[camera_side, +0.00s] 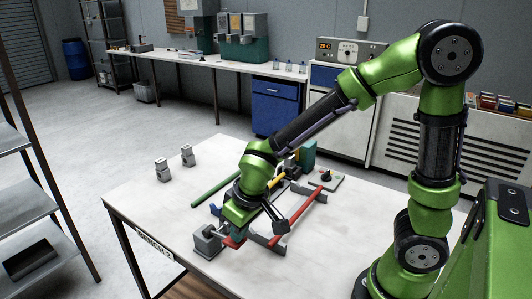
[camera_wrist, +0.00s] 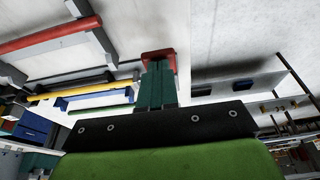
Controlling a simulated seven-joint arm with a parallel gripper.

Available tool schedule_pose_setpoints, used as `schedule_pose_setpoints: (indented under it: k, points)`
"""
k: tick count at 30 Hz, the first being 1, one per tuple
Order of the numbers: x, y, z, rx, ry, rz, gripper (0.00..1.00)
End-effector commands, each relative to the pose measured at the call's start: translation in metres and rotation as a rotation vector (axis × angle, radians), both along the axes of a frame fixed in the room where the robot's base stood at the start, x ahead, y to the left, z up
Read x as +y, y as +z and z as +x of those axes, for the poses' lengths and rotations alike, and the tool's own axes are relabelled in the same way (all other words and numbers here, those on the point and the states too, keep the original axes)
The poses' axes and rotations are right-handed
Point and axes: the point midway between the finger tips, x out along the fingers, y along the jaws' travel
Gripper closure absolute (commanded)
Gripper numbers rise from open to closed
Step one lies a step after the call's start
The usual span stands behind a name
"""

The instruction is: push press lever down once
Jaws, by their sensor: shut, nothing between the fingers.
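My gripper (camera_side: 234,236) points down near the front edge of the table. Its teal fingers are together in the wrist view (camera_wrist: 156,72), with nothing between them. A red piece (camera_wrist: 150,54) shows right at the fingertips and sticks out around them; it also shows under my gripper in the side view (camera_side: 236,243). I cannot tell whether it is the press lever's end or whether the fingers touch it. A grey block (camera_side: 208,243) stands just left of my gripper in the side view. My wrist hides part of this area, and no lever arm can be made out clearly.
A red rod (camera_side: 298,216) rests on grey supports to the right, also in the wrist view (camera_wrist: 48,38). A green rod (camera_side: 214,190) and a yellow rod (camera_wrist: 70,90) lie nearby. Two small grey blocks (camera_side: 187,156) stand on the open left side.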

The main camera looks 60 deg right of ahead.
Motion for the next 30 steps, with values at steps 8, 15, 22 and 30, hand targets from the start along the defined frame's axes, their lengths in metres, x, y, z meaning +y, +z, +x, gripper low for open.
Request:
schedule_pose_setpoints:
  k: [8, 15, 22, 30]
  points:
    - [0.0, -0.02, -0.01, 0.004, 0.002, -0.001, 1.0]
    - [0.0, -0.029, -0.013, 0.003, 0.002, -0.002, 1.0]
    - [0.0, -0.032, -0.013, 0.003, 0.001, -0.001, 1.0]
    - [0.0, -0.032, -0.014, 0.004, 0.001, -0.001, 1.0]
